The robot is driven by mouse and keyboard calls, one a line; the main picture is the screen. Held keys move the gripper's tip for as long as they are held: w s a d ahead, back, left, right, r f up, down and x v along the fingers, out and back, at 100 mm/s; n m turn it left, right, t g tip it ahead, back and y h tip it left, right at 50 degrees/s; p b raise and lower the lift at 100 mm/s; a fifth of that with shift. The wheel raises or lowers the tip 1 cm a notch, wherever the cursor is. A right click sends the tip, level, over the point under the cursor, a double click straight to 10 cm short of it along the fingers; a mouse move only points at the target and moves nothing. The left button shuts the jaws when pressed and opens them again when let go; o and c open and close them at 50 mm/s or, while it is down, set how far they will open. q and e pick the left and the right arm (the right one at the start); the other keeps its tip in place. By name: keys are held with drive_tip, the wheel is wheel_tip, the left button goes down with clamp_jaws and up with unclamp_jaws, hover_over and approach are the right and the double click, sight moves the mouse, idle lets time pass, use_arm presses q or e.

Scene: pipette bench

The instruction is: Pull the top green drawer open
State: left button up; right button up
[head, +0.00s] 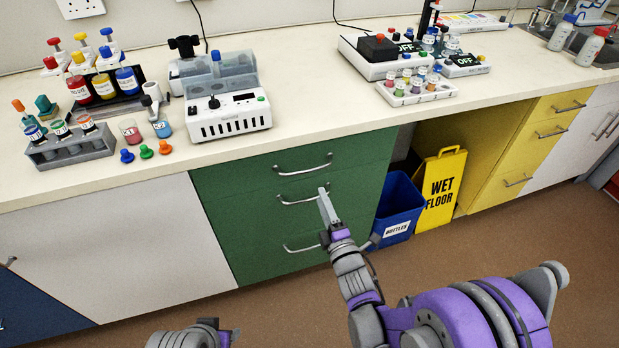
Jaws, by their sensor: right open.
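The green drawer unit has several curved metal handles one above another. Its top drawer (358,153) looks shut, with its front flush under the counter. The top handle (303,171) is clear of my right gripper. My right gripper (324,198) is open and empty, in front of the drawer fronts. Its fingertips show below the top handle, near the right end of the second handle (300,201); I cannot tell whether they touch it. The lowest handle (300,249) is left of my right wrist. Only part of my left arm shows at the bottom edge; its gripper is out of view.
A blue bin (399,205) and a yellow wet-floor sign (441,188) stand right of the green drawers. A yellow drawer unit (530,145) is farther right. A white cabinet (120,255) is on the left. The counter (310,115) carries racks, bottles and devices. The floor in front is clear.

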sight(310, 171)
drive_tip(key=x, duration=1)
drive_tip(key=shift+w+a+r, duration=0.1)
drive_tip(key=shift+w+a, duration=0.05)
drive_tip(key=shift+w, duration=0.2)
drive_tip(key=shift+c, duration=0.3)
clamp_jaws()
idle(0.7)
